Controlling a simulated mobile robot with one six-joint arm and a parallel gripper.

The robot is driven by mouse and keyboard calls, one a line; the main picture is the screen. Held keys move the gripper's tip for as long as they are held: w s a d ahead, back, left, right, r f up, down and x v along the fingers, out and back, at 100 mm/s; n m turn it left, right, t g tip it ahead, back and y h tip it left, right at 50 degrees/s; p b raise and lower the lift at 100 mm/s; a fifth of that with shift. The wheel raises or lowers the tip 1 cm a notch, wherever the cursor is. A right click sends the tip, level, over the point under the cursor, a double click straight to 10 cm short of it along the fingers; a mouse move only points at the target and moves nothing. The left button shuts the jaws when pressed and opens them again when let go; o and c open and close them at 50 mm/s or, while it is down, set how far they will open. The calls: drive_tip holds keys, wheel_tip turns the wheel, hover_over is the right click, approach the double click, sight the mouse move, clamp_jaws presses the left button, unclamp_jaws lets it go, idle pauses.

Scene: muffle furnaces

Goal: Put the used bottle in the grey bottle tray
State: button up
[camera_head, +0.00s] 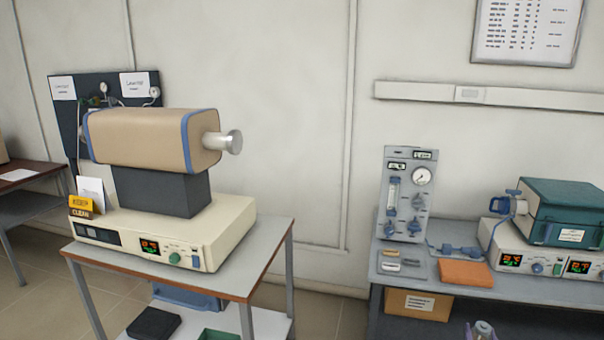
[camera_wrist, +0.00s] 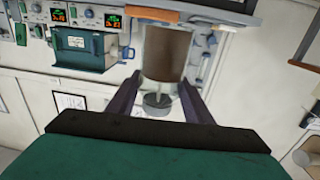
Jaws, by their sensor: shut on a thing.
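My gripper (camera_wrist: 160,78) shows in the wrist view with its two dark purple fingers on either side of a brown cylinder (camera_wrist: 167,52) with a grey end. This looks like the used bottle, held between the fingers. In the head view only the tip of my gripper (camera_head: 481,331) shows at the bottom edge, around a small pale grey top, in front of the right bench. The rest of the bottle is hidden there. I cannot pick out a grey bottle tray with certainty in either view.
The right bench carries a gauge panel (camera_head: 407,195), an orange pad (camera_head: 465,273) and a green box (camera_head: 560,212) on a controller. A cardboard box (camera_head: 418,304) sits beneath. The left table (camera_head: 268,262) holds a beige tube furnace (camera_head: 140,138). Floor shows between them.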

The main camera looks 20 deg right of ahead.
drive_tip(key=w+a+r+n+t+y+b, duration=0.1)
drive_tip(key=w+a+r+n+y, duration=0.2)
drive_tip(key=w+a, duration=0.6)
drive_tip(key=w+a+r+n+t+y+b, duration=0.15)
drive_tip(key=w+a+y, duration=0.25)
drive_tip(key=w+a, duration=0.55)
drive_tip(key=w+a+r+n+t+y+b, duration=0.1)
drive_tip(key=w+a+r+n+t+y, duration=0.2)
drive_tip(key=w+a, duration=0.55)
drive_tip(key=w+a+n+g+y, duration=0.25)
drive_tip(key=w+a+y, duration=0.3)
drive_tip(key=a, duration=0.55)
drive_tip(key=s+a+n+g+y, duration=0.1)
drive_tip(key=a+n+g+y, duration=0.1)
drive_tip(key=a, duration=0.4)
drive_tip(key=s+a+n+g+y+b, duration=0.1)
drive_tip(key=s+a+n+g+y, duration=0.1)
drive_tip(key=a+n+y, duration=0.2)
drive_tip(key=s+a+n+g+y, duration=0.2)
drive_tip(key=a+y, duration=0.2)
drive_tip(key=a, duration=0.6)
drive_tip(key=shift+a+r+n+y, duration=0.2)
drive_tip(key=shift+r+n+y, duration=0.05)
drive_tip(key=shift+n+y, duration=0.15)
drive_tip(key=shift+a, duration=0.15)
